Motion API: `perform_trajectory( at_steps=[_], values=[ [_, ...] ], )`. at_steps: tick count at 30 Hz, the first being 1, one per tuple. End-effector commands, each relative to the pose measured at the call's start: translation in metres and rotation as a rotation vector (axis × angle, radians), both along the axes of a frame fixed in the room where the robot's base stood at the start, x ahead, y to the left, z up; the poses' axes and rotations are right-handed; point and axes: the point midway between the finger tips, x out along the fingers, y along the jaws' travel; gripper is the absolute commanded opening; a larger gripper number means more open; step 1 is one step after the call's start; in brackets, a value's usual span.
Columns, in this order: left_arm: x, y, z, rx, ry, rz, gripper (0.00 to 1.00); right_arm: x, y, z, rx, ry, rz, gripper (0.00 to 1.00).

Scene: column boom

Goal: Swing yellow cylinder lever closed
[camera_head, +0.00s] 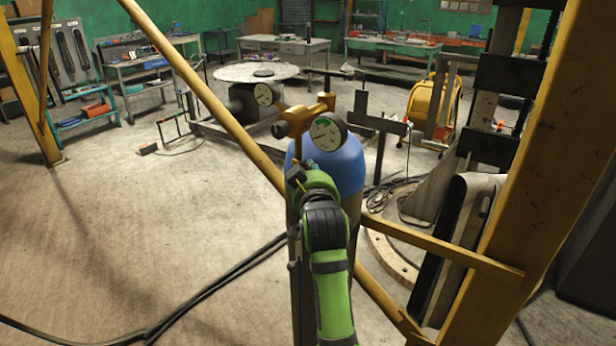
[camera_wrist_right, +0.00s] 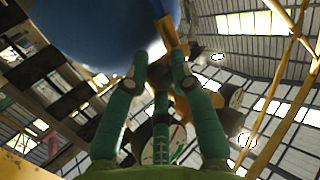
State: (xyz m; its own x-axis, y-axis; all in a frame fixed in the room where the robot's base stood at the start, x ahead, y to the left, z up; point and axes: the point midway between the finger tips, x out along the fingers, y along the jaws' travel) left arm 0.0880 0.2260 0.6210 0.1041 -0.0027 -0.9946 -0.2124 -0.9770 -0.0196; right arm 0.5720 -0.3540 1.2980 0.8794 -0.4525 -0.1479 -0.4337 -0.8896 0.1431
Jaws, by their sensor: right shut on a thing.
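A blue gas cylinder (camera_head: 345,165) stands upright in the middle of the head view, with a yellow valve and regulator (camera_head: 299,121) and two round gauges on top. My right gripper (camera_head: 298,178) is at the cylinder's near side, just below the valve. My green and black arm hides part of the cylinder. In the right wrist view the green fingers of the gripper (camera_wrist_right: 165,66) close around the end of the yellow lever (camera_wrist_right: 174,38), beside the blue cylinder (camera_wrist_right: 95,30). The exact contact is partly hidden. My left gripper is not in view.
A yellow diagonal bar (camera_head: 205,92) runs behind the cylinder. A thick yellow column (camera_head: 545,170) stands close on the right. Black cables (camera_head: 215,283) lie on the floor. A round table (camera_head: 255,72) and workbenches are farther back. The floor at left is mostly clear.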

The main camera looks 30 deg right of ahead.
Motion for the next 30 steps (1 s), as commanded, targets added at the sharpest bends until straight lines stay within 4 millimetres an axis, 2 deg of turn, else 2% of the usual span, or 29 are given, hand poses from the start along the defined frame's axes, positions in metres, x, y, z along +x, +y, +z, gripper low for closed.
perform_trajectory(
  at_steps=[6,14,15,16,17,26,30],
  values=[
    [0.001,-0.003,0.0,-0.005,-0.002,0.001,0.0,0.0,0.0,0.004,-0.033,0.079,0.0,0.0],
    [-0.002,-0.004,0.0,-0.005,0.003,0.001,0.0,0.0,-0.001,0.003,-0.034,0.082,0.0,0.0],
    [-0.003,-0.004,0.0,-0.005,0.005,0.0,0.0,0.0,-0.001,0.003,-0.034,0.082,0.0,0.32],
    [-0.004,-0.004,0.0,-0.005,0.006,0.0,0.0,0.0,-0.001,0.003,-0.035,0.081,0.0,0.44],
    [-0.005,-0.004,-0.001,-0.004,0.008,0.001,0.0,0.0,0.0,0.003,-0.034,0.08,0.0,0.48],
    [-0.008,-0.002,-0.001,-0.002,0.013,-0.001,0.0,-0.001,0.0,0.004,-0.033,0.079,0.0,0.48],
    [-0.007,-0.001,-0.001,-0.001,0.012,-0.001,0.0,-0.009,0.005,0.006,-0.033,0.078,0.001,0.48]
  ],
)
